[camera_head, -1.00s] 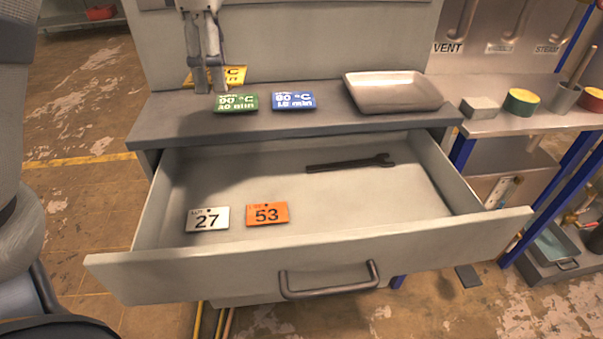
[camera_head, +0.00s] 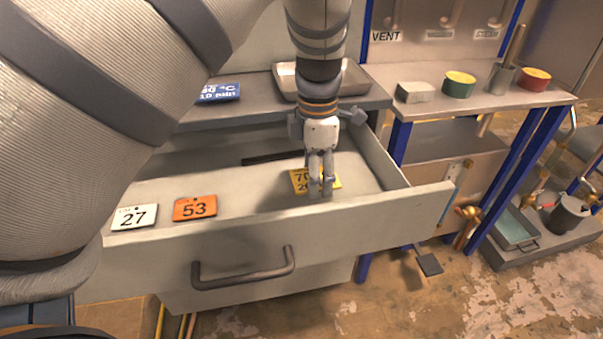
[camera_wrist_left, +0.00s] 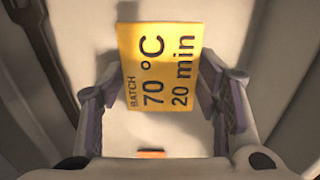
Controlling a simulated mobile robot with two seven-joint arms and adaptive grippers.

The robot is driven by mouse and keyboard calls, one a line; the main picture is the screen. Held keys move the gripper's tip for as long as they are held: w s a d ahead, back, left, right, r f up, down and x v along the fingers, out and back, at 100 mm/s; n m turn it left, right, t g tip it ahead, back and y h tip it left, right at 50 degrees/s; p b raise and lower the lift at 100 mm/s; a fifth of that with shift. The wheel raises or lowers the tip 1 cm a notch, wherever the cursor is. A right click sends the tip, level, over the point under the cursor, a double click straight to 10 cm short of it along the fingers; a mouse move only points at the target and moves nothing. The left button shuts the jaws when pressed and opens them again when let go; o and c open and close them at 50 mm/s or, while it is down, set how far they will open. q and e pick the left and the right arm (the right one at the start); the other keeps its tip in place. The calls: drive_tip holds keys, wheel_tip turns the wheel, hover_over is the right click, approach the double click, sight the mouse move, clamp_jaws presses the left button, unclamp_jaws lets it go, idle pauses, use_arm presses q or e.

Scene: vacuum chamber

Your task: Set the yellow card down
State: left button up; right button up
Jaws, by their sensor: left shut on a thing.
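The yellow card (camera_head: 299,179), marked 70 °C and 20 min, is inside the open drawer (camera_head: 235,237), toward its right front. My left gripper (camera_head: 320,194) points down and is shut on it. In the left wrist view the yellow card (camera_wrist_left: 158,68) shows its printed face between the two fingers (camera_wrist_left: 163,110). I cannot tell whether the card touches the drawer floor. In the head view the fingers hide part of it. My right gripper is not in view.
A white card 27 (camera_head: 134,217) and an orange card 53 (camera_head: 195,208) lie in the drawer's left part. A dark wrench (camera_head: 272,158) lies behind, partly hidden by my arm. On the counter above are a blue card (camera_head: 219,93) and a metal tray (camera_head: 286,84).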

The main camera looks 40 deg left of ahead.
use_arm(q)
drive_tip(key=shift+f, duration=1.9)
drive_tip(key=shift+f, duration=0.2)
drive_tip(key=o, duration=1)
drive_tip(key=shift+r, duration=0.1)
wheel_tip(320, 180, up, 12)
drive_tip(key=shift+s+d+r+p, duration=0.1)
drive_tip(key=shift+p, duration=0.25)
